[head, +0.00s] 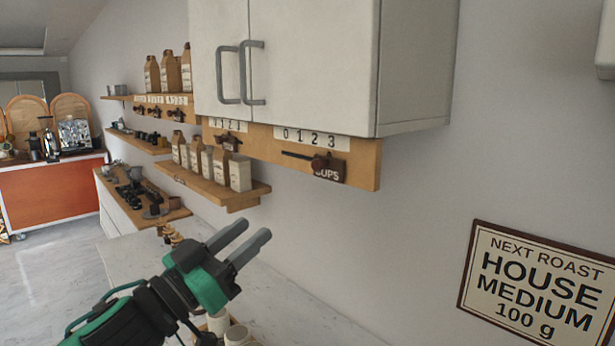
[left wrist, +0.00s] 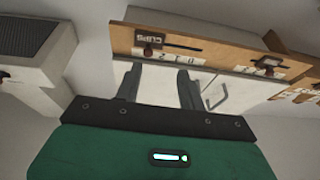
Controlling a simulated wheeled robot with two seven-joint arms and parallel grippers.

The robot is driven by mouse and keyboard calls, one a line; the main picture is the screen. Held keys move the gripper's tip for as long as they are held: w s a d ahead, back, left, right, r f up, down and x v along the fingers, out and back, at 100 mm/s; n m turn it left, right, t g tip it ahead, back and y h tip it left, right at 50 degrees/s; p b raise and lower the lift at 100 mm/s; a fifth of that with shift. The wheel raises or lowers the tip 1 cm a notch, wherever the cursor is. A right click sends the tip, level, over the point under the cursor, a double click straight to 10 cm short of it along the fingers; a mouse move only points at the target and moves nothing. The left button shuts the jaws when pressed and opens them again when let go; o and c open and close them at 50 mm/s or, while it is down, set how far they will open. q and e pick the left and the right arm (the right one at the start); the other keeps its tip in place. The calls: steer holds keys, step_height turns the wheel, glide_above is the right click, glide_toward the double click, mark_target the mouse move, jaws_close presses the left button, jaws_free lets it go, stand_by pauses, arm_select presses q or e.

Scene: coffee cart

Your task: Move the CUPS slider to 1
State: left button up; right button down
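The CUPS slider has a dark brown knob (head: 322,162) on the wooden rail (head: 362,165) under the white wall cabinet. The knob sits toward the right end of its slot, around the 2 to 3 end of the 0 1 2 3 scale (head: 310,138); I cannot tell its exact mark. A dark CUPS label (head: 329,174) hangs by it. In the left wrist view the knob (left wrist: 153,45) appears upside down, beyond the fingers. My left gripper (head: 252,234) is open and empty, below and left of the knob, apart from it. My right gripper is not in view.
A second slider (head: 228,143) is left on the same rail. Below it, a shelf (head: 215,187) holds several bags. The cabinet (head: 310,60) overhangs the rail. A roast sign (head: 540,285) hangs at right. The wall right of the rail is clear.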

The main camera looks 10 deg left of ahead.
arm_select(q)
step_height(320, 180, up, 2)
steer(key=s+r+m+h, duration=0.1)
steer(key=p, duration=0.7)
glide_toward(314, 166)
steer(key=shift+h, duration=0.3)
steer(key=x, duration=0.7)
steer(key=shift+w+r, duration=0.15)
steer(key=shift+w+d, duration=0.3)
steer(key=shift+w, duration=0.1)
jaws_close()
